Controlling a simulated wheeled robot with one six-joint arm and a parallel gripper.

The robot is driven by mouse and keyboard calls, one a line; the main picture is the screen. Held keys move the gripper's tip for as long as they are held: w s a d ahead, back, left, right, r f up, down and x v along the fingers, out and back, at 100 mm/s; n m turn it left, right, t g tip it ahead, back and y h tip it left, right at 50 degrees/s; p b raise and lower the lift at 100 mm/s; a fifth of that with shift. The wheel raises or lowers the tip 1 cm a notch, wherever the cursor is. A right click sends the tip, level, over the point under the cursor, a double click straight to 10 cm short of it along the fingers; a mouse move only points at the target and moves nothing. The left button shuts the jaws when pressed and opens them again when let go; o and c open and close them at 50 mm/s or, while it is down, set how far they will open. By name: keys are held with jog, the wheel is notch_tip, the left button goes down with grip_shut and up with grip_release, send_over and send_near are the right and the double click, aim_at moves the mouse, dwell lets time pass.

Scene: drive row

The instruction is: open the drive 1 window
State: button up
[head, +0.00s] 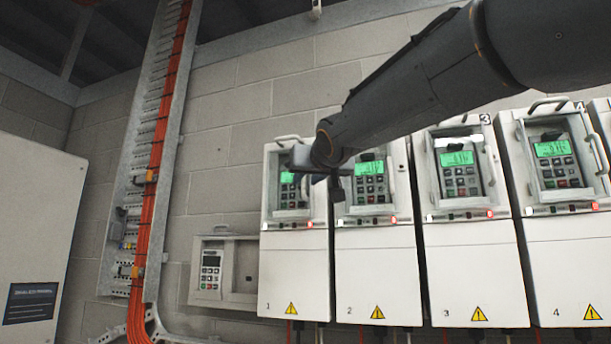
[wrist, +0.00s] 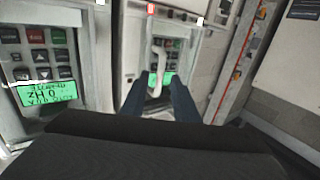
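Drive 1 (head: 293,270) is the leftmost tall white drive in the head view. Its window (head: 290,180) covers a keypad and a green display, and looks shut; my gripper and forearm hide its right part. In the wrist view the drive 1 window (wrist: 172,60) is at top middle, upside down, with a pale upright bar handle (wrist: 157,68). My gripper (head: 322,178) is in front of the drive's upper right. In the wrist view my gripper (wrist: 156,92) has its two dark fingers apart, with the handle's end showing between them. I cannot tell whether they touch it.
Drive 2 (head: 377,270), drive 3 (head: 473,270) and drive 4 (head: 567,265) stand to the right, with similar handled windows. A small wall keypad box (head: 212,270) is left of drive 1. Orange cables (head: 155,170) run up a tray. A grey cabinet (head: 35,220) stands far left.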

jog(key=shift+x, duration=0.95)
grip_shut()
